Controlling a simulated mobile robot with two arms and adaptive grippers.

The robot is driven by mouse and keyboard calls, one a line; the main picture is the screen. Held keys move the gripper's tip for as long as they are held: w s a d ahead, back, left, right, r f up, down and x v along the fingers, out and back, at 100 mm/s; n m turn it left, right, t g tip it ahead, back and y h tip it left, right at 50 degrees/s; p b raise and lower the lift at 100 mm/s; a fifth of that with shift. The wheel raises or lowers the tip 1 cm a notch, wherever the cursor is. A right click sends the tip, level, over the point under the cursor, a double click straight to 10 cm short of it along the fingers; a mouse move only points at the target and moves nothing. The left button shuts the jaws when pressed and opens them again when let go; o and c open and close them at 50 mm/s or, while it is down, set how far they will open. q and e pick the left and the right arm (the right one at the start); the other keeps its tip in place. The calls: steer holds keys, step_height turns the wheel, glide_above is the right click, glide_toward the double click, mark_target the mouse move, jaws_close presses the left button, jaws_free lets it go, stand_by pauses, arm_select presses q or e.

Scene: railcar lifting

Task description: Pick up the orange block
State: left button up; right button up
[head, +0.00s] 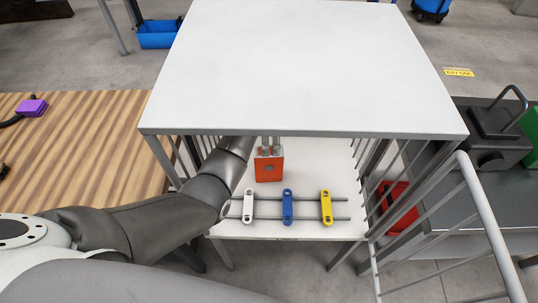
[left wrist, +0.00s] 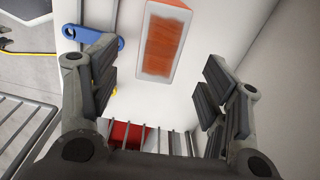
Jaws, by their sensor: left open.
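The orange block (head: 268,170) stands on the white lower shelf (head: 285,229) of a grey-framed rack. Grey metal pieces show at its top, under the front edge of the white upper top. My left arm reaches into the rack from the left, and its hand is hidden under the top in the head view. In the left wrist view my left gripper (left wrist: 160,78) is open and empty. The orange block (left wrist: 162,45) lies beyond the fingertips, roughly between them and apart from both fingers. My right gripper is not in view.
White (head: 248,206), blue (head: 287,206) and yellow (head: 326,207) links lie across two grey rods in front of the block. The white upper top (head: 300,65) covers the shelf. Barred sides close it left and right. A red bin (head: 398,208) is right of the rack.

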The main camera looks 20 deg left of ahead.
mark_target(269, 164)
arm_select(q)
steer(key=f, duration=0.3)
steer(key=shift+s+f, duration=0.2)
steer(key=shift+s, duration=0.1)
steer(key=f, duration=0.2)
steer(key=shift+w+a+f, duration=0.15)
steer(key=shift+w+f, duration=0.05)
steer(key=shift+f, duration=0.1)
steer(key=shift+w+f, duration=0.1)
steer(key=shift+f, duration=0.2)
steer(key=c, duration=1)
jaws_close()
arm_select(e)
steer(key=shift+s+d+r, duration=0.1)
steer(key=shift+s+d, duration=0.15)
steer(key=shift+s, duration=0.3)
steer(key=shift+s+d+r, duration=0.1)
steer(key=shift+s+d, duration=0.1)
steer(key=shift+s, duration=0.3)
